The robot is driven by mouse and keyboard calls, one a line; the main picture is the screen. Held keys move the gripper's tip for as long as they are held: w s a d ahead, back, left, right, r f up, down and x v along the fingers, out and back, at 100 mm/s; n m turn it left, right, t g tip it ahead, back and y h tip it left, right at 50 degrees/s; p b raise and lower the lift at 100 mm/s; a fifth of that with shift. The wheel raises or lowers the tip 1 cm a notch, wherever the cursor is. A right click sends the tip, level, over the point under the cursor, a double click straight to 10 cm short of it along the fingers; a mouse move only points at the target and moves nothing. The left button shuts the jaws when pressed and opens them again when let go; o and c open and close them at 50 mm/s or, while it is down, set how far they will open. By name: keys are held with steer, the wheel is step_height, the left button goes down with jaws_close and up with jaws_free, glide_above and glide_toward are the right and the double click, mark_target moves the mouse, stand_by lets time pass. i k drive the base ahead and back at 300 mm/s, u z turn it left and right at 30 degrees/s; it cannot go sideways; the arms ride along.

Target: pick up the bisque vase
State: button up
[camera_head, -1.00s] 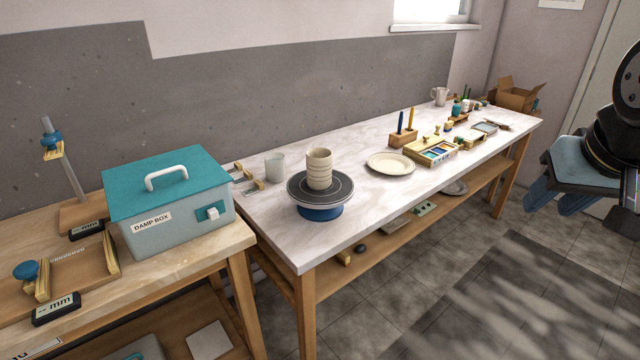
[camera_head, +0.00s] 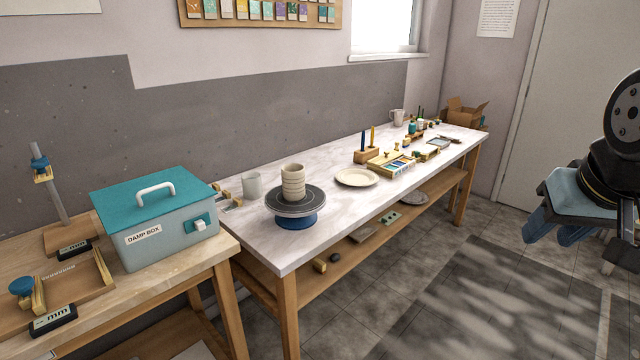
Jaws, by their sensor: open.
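The bisque vase (camera_head: 293,181) is a beige, ribbed, roughly cylindrical pot. It stands upright on the dark round top of a banding wheel (camera_head: 296,201) with a blue base, near the left front end of the marble-topped table. My gripper (camera_head: 558,236) is at the right edge of the picture, over the floor and well away from the vase. Its blue fingers point down and left, open, with nothing seen between them.
A grey cup (camera_head: 252,186) stands just left of the wheel. A cream plate (camera_head: 357,177) and a wooden pen block (camera_head: 367,155) lie further right on the table (camera_head: 330,215). A teal-lidded damp box (camera_head: 157,222) sits on the left bench. The floor (camera_head: 450,300) in front is clear.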

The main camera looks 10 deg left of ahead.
mark_target(293, 174)
steer(key=z, duration=0.55)
steer(key=i, duration=1.65)
steer(key=u, duration=1.25)
steer(key=k, duration=0.45)
steer(key=u, duration=0.25)
steer(key=i, duration=0.5)
steer(key=z, duration=0.1)
